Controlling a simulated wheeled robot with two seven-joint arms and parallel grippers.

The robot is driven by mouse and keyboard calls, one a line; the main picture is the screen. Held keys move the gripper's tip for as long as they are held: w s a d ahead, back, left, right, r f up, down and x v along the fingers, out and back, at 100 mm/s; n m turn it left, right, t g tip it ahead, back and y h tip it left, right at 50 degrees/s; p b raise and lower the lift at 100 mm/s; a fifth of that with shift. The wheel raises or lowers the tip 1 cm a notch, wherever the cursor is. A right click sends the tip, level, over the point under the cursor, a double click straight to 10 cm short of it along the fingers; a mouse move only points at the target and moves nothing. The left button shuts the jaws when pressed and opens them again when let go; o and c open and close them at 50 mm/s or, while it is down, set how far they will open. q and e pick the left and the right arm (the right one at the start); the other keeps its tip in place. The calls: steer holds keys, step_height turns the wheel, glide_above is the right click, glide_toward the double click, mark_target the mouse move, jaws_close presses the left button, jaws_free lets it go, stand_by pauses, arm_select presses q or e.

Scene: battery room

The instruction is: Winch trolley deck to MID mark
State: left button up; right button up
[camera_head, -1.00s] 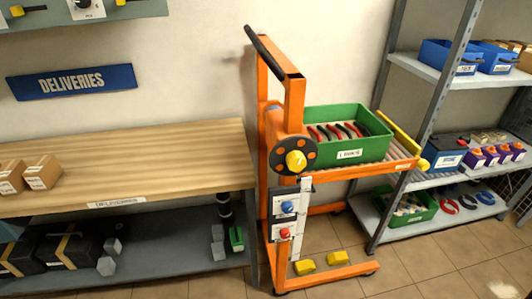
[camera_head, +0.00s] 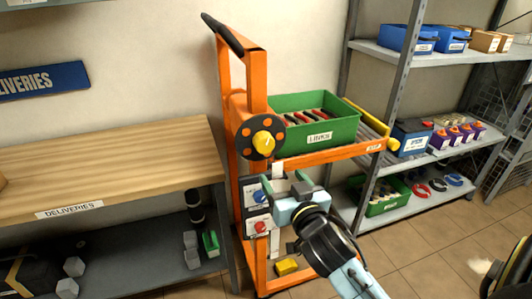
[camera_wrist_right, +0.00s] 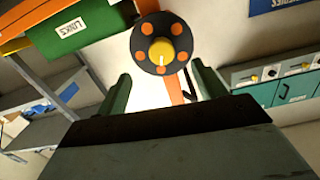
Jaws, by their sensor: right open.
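The orange trolley (camera_head: 257,80) stands between the bench and the shelves. Its winch wheel, a black disc with orange spots and a yellow hub (camera_head: 263,137), is on the mast; it also shows in the right wrist view (camera_wrist_right: 162,45). The roller deck (camera_head: 345,150) sits at about wheel height and bears a green crate (camera_head: 335,133) of red-handled items. My right gripper (camera_head: 295,183) is open and empty, below and in front of the wheel. In the right wrist view its fingers (camera_wrist_right: 160,92) stand either side of the hub's line, apart from it. The MID mark cannot be read.
A panel with a blue knob (camera_head: 259,196) and a red knob (camera_head: 261,227) is below the wheel, beside my gripper. The wooden deliveries bench (camera_head: 110,165) is at left. Grey shelves (camera_head: 430,160) stand close behind the deck at right. Tiled floor (camera_head: 425,250) is open at lower right.

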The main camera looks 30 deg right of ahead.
mark_target(266, 145)
steer(key=x, duration=0.4)
steer(key=r+x, duration=0.1)
steer(key=x, duration=0.3)
steer(key=r+x, duration=0.1)
steer(key=x, duration=0.4)
steer(key=shift+d, duration=0.15)
steer(key=shift+c, duration=0.3)
steer(key=c, duration=0.9)
